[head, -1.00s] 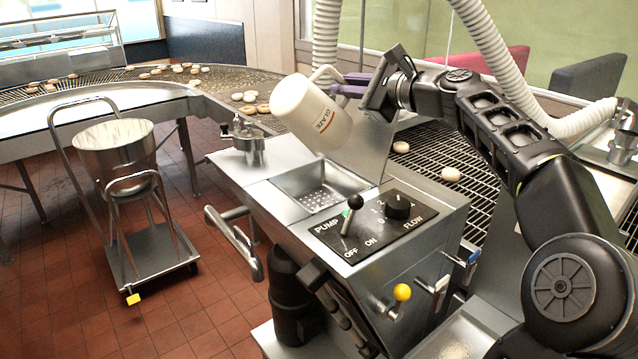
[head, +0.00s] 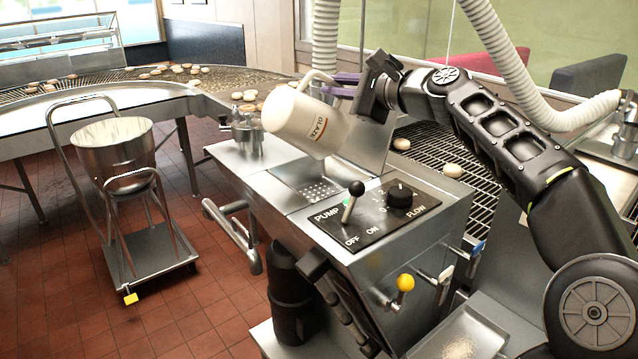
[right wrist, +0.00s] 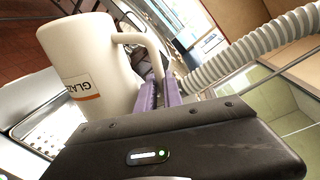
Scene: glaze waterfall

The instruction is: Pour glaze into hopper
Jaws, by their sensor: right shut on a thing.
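A white pitcher (head: 304,122) labelled GLAZE is held tilted above the machine, its mouth end toward the left. My right gripper (head: 343,86) is shut on the pitcher's handle. In the right wrist view the purple fingers (right wrist: 160,92) close on the handle, with the pitcher (right wrist: 92,70) beside them. The hopper (head: 312,190), a steel basin with a perforated bottom, lies below the pitcher, partly hidden by it. No glaze stream is visible. My left gripper is not in view.
A control panel (head: 362,213) with pump lever and flow knob sits in front of the hopper. A cart (head: 150,250) with a metal bowl (head: 112,150) stands left. Donuts lie on the conveyor (head: 70,92).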

